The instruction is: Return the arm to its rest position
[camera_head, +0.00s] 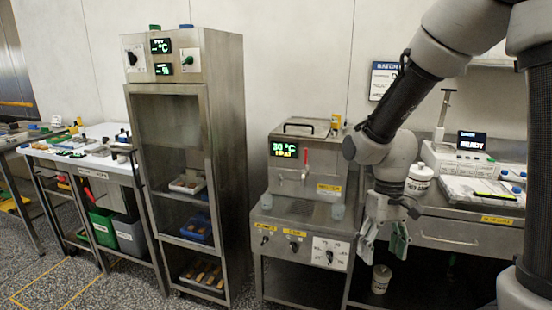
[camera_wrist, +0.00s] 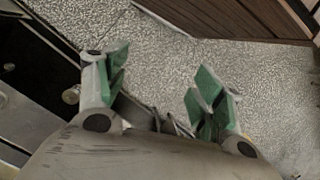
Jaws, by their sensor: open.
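My gripper (camera_head: 384,243) hangs at the end of my bent grey arm, at the right of the head view. Its fingers point down and stand apart, with nothing between them. It is in front of the steel bench on the right, close to the right side of the enrober machine (camera_head: 302,180). In the wrist view my gripper (camera_wrist: 162,92) shows two green-padded fingers spread wide, with speckled floor beyond them.
A tall steel cabinet (camera_head: 226,120) with trays inside stands left of the machine. The bench (camera_head: 450,232) at right carries a device with a READY display (camera_head: 472,141) and a white container (camera_head: 419,180). A worktable (camera_head: 125,172) stands at left. Speckled floor (camera_head: 130,285) is open in front.

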